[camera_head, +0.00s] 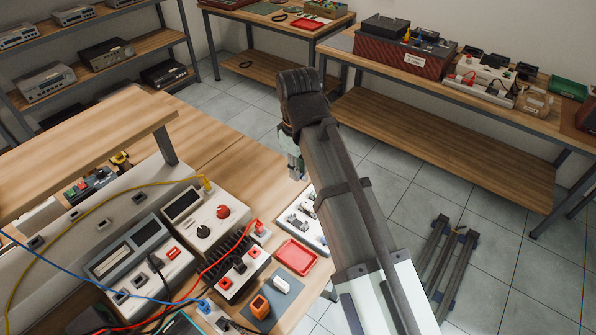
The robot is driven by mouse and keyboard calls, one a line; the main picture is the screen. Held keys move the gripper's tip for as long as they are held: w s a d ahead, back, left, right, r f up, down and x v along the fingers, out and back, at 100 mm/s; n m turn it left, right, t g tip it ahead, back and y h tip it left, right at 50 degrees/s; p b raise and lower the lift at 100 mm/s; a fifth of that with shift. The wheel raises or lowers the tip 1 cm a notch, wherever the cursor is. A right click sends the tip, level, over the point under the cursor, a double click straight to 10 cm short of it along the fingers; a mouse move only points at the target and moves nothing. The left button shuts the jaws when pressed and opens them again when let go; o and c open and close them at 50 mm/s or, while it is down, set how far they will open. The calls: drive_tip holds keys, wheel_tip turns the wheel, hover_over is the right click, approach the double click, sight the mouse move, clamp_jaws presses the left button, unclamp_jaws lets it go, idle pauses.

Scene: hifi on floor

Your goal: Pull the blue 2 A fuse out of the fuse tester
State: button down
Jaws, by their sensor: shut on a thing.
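My gripper (296,174) points down over the right edge of the wooden bench, partly covered by my dark forearm. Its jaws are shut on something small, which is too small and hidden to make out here. A pale, low unit with small grey parts (296,222) lies on the bench just below my gripper, and my arm covers its right side. It may be the fuse tester, but I cannot tell for certain. The blue 2 A fuse is not clearly visible, and I cannot see whether it is still seated.
A red tray (296,256) lies in front of the pale unit. A black finned device (240,265), a meter box (142,252) and loose cables crowd the bench to the left. An orange block (260,306) sits on a dark mat.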

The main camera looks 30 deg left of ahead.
drive_tip(key=c, duration=1.8)
unclamp_jaws()
clamp_jaws()
drive_tip(key=shift+r+p, duration=3)
drive_tip(key=shift+r, duration=0.75)
